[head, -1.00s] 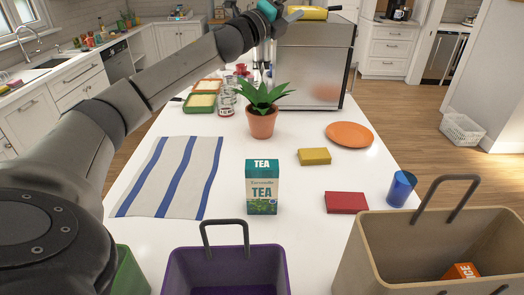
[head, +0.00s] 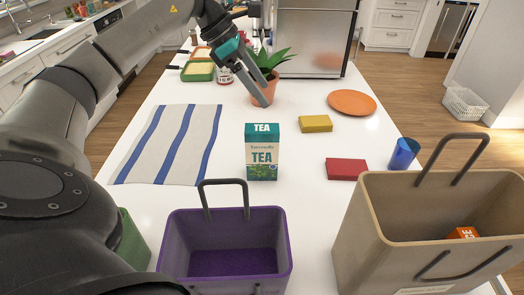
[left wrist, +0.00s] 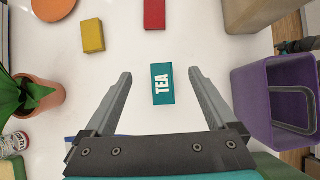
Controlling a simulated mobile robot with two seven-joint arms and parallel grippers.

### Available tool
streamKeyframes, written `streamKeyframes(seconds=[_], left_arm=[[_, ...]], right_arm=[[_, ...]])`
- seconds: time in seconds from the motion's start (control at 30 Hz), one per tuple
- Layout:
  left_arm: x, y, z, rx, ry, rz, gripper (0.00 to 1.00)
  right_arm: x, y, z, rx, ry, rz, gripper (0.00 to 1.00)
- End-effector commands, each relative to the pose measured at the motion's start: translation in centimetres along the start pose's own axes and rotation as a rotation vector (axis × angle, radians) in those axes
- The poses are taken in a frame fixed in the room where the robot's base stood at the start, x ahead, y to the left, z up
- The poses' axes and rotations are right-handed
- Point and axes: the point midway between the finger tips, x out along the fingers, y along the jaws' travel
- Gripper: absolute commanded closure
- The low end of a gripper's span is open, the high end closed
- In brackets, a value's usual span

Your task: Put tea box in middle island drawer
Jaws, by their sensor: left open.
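The tea box (head: 262,152), white and teal with "TEA" on it, stands upright on the white island top (head: 300,215). My left gripper (head: 259,99) is open and empty, pointing down in front of the potted plant and beyond the tea box. In the left wrist view the teal top of the tea box (left wrist: 162,84) lies between and ahead of the two spread fingers (left wrist: 158,75), not touching them. My right gripper is not in view. No island drawer shows in these views.
A purple bin (head: 225,245) and a beige bin (head: 430,225) stand at the near edge. The potted plant (head: 264,80) is behind my gripper. A striped cloth (head: 170,145) lies left; yellow (head: 315,124) and red (head: 346,169) blocks, an orange plate (head: 352,103) and a blue cup (head: 403,154) are right.

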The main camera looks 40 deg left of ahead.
Motion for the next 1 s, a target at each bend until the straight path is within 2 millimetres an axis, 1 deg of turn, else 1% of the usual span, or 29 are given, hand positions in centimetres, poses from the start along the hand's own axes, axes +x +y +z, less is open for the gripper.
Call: streamKeyframes(seconds=[0.03, 0.1, 0.2, 0.27, 0.37, 0.6, 0.7, 0.8, 1.0], left_arm=[[-0.1, 0.0, -1.4, 0.003, 0.059, 0.001, 0.09], [-0.3, 0.0, -2.8, 0.005, 0.120, 0.001, 0.09], [-0.4, -0.1, -3.8, 0.004, 0.168, 0.001, 0.09], [-0.1, -0.1, -4.2, 0.004, 0.180, 0.001, 0.09], [1.4, -0.1, -4.5, 0.004, 0.184, -0.002, 0.09], [6.5, -0.1, -5.3, 0.003, 0.179, -0.002, 0.09], [8.0, -0.1, -5.6, 0.003, 0.178, -0.001, 0.09], [8.9, -0.1, -5.7, 0.004, 0.177, 0.000, 0.09], [9.9, -0.1, -6.0, 0.003, 0.178, 0.000, 0.09]], right_arm=[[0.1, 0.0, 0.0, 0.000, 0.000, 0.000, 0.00], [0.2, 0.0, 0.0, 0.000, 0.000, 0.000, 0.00], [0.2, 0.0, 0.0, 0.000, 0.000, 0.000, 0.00], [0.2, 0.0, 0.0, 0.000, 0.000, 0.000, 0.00], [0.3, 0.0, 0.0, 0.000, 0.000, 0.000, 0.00], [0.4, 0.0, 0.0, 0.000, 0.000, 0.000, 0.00], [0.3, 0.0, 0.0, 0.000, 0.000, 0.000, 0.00], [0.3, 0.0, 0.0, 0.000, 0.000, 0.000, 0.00], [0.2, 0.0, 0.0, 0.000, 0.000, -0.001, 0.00]])
